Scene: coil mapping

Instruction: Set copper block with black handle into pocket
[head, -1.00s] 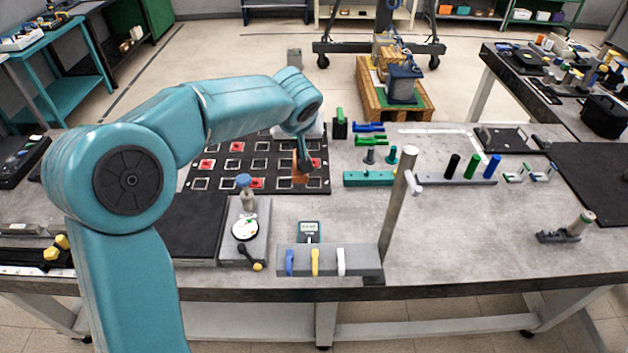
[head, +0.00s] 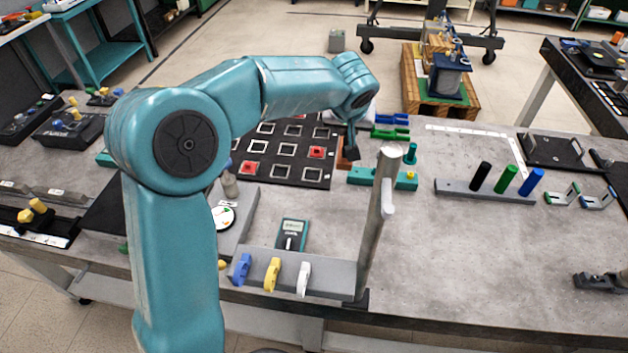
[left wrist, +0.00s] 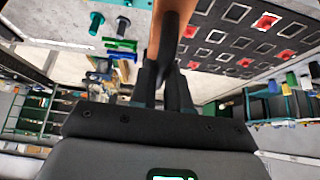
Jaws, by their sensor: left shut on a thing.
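My left gripper (head: 351,152) is shut on the black handle (left wrist: 172,45) of a copper block (head: 347,161). In the left wrist view, the copper (left wrist: 155,38) shows behind the handle, between the black fingers (left wrist: 165,88). The black pocket board (head: 300,172) has rows of white-outlined square pockets, several with red pieces. The block appears at the board's right edge in the head view, beside the pockets; its height above the table cannot be told. The board also shows in the left wrist view (left wrist: 205,55). My right gripper is not in view.
A teal bar (head: 368,177) lies just right of the block. A grey post (head: 378,225) stands in front, near a rack (head: 330,275) with blue, yellow and white handles. Another rack (head: 460,188) holds black, green and blue cylinders.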

